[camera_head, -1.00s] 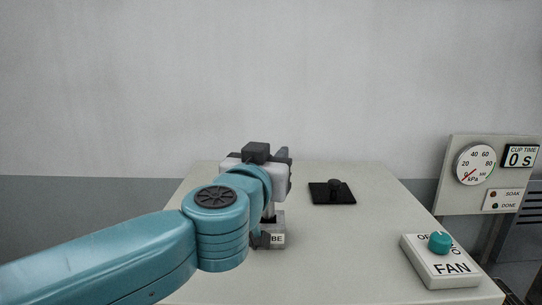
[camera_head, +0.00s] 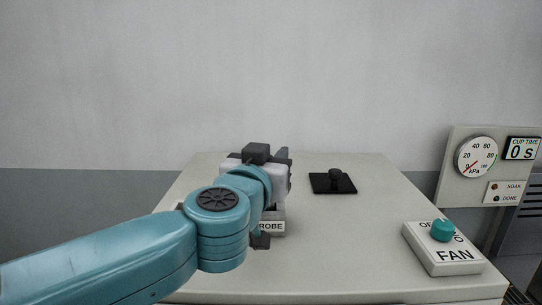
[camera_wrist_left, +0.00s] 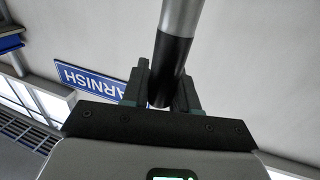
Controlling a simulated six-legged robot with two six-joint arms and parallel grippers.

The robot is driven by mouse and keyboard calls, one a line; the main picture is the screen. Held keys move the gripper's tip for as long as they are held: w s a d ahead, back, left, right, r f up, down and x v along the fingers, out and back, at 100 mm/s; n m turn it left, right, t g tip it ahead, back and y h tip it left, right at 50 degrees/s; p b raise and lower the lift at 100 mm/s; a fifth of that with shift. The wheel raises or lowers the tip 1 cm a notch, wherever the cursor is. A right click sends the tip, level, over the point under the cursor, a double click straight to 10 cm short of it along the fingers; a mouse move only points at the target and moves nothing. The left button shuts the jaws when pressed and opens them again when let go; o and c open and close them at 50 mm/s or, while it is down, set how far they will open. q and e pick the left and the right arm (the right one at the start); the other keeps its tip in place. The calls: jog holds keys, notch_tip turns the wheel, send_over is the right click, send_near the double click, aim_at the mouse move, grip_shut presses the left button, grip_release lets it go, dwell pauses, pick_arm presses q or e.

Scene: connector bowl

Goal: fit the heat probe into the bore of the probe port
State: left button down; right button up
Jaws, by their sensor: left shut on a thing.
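My left gripper (camera_head: 280,160) is shut on the heat probe. In the left wrist view its fingers (camera_wrist_left: 160,92) are closed around the black grip (camera_wrist_left: 171,62) of the probe. The grey metal shaft (camera_wrist_left: 183,14) runs out of the top of that picture. The probe port (camera_head: 275,227) is a pale block with a label reading ROBE, its first part covered by my left arm. The gripper is above the port in the head view. The bore and the probe's tip are hidden, so I cannot tell whether the tip is in the bore. My right gripper is not in view.
A FAN box with a teal knob (camera_head: 443,231) is at the right. A gauge panel (camera_head: 470,196) stands beyond the right edge. The table between port and FAN box is clear.

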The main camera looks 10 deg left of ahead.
pick_arm(q)
jog(key=shift+f+b, duration=0.85)
jog(key=shift+f, duration=0.35)
jog(key=c, duration=0.8)
grip_release()
jog(key=shift+s, duration=0.15)
jog(key=s, duration=1)
jog(key=s+a, duration=0.1)
jog(key=s, duration=0.5)
jog(key=shift+s, duration=0.1)
